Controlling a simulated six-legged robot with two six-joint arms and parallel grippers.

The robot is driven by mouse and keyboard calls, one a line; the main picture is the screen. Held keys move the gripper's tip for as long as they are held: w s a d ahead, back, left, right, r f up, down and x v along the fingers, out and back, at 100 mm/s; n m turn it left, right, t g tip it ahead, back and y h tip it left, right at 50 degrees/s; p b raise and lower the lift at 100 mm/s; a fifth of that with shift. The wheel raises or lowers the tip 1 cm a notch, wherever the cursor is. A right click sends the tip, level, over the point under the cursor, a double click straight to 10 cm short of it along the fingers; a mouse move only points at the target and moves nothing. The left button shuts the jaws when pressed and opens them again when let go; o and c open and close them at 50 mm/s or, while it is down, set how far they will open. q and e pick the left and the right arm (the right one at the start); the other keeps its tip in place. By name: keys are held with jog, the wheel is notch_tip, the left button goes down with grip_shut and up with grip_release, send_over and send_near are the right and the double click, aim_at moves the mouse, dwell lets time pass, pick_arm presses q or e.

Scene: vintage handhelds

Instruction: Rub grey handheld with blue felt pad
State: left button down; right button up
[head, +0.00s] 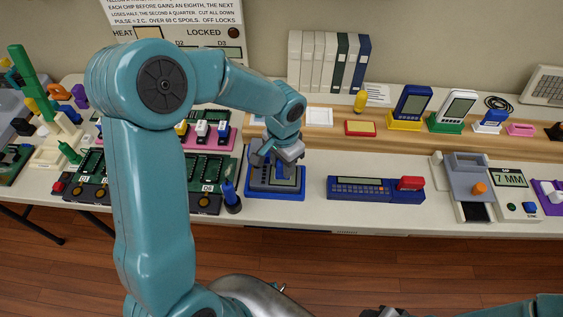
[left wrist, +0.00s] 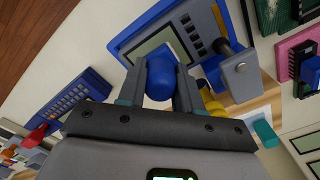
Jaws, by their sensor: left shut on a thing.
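The grey handheld (head: 287,177) lies in a blue cradle (head: 262,193) at the front middle of the bench. It also shows in the left wrist view (left wrist: 205,25), with its greenish screen partly covered. My left gripper (head: 277,157) is over the handheld. In the left wrist view its fingers are shut on a rounded blue piece (left wrist: 160,80), which looks like the blue felt pad's grip. The piece is in front of the screen; its underside is hidden, so I cannot tell whether it touches. The dark end of my right arm (head: 380,312) barely shows at the bottom edge.
A blue tool in a dark stand (head: 231,197) stands just left of the cradle. A blue keyboard-like device (head: 360,188) with a red block lies to the right. Dark circuit boards (head: 205,168) lie left. A wooden shelf (head: 440,143) behind carries several handhelds. White bench shows between cradle and blue device.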

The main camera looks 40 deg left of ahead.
pick_arm(q)
jog(key=shift+s+a, duration=0.4)
jog(key=shift+a, duration=0.2)
jog(key=shift+r, duration=0.1)
jog(key=shift+w+d, duration=0.35)
jog(key=shift+d, duration=0.3)
jog(key=shift+f, duration=0.2)
jog(key=shift+s+a+r, duration=0.1)
jog(key=shift+s+a, duration=0.3)
jog(key=shift+a, duration=0.25)
